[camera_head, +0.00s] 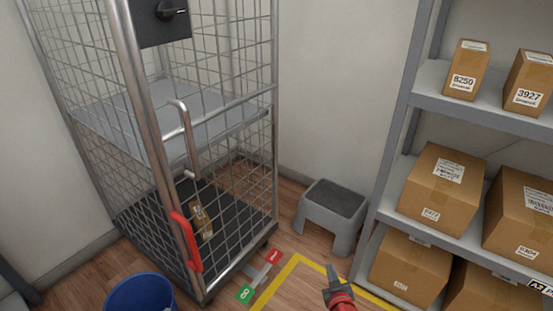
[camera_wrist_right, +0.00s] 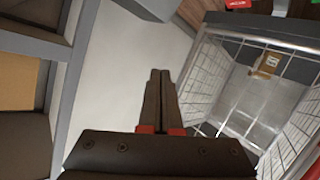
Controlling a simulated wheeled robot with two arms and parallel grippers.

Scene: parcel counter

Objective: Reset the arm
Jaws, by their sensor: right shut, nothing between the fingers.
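My right gripper (camera_head: 334,288) shows at the bottom of the head view, right of centre, above the yellow floor line. In the right wrist view its two dark fingers (camera_wrist_right: 160,95) are pressed together with nothing between them. My left gripper is not in the head view.
A wire roll cage (camera_head: 150,150) with a red handle (camera_head: 186,241) stands at the left; a small parcel (camera_head: 201,221) lies on its floor. A grey step stool (camera_head: 331,214) stands between it and a shelf rack (camera_head: 430,104) of boxes. A blue bin (camera_head: 140,293) is in front.

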